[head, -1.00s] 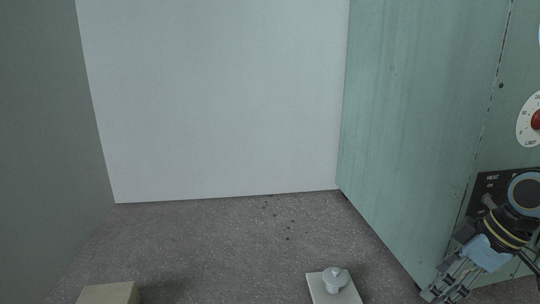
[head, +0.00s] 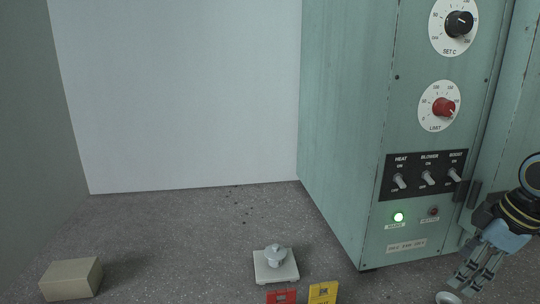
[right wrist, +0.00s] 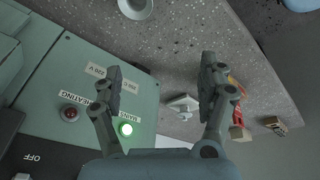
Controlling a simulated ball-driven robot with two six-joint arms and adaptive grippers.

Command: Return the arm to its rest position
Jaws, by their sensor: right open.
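My right gripper (head: 474,272) is at the lower right of the head view, in front of the green cabinet (head: 345,120) and to the right of its switch panel. Its dark fingers point down and left. The right wrist view shows the two fingers (right wrist: 160,78) spread apart with nothing held between them. My left gripper is in neither view.
The cabinet has a black dial (head: 459,24), a red dial (head: 443,107), three switches (head: 428,178) and a lit green lamp (head: 398,217). A white plate with a knob (head: 276,265), red tag (head: 281,297), yellow tag (head: 323,293) and tan block (head: 71,279) lie on the bench.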

